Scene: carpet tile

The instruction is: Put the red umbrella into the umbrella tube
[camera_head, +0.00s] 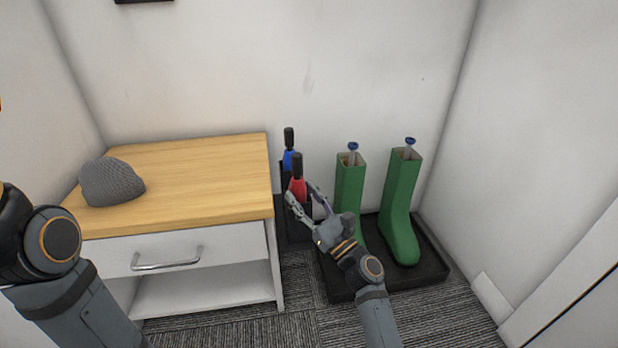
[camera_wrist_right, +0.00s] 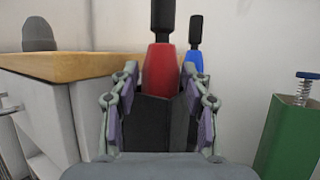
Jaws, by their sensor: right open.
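The red umbrella (camera_head: 298,186) stands upright with its black handle up, its lower part inside the dark umbrella tube (camera_head: 297,229) beside the cabinet. In the right wrist view the red umbrella (camera_wrist_right: 160,72) rises from the black tube (camera_wrist_right: 152,124). A blue umbrella (camera_head: 289,158) stands behind it, and it also shows in the wrist view (camera_wrist_right: 194,62). My right gripper (camera_head: 304,193) is open, its fingers on either side of the red umbrella and the tube's top, not closed on them. Of my left side only arm links show; its gripper is out of view.
A wooden-topped white cabinet (camera_head: 205,181) with a grey knit hat (camera_head: 111,181) stands left of the tube. Green boots (camera_head: 349,188) (camera_head: 402,205) stand on a black tray (camera_head: 432,262) to the right. Walls close the back and right; grey carpet is in front.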

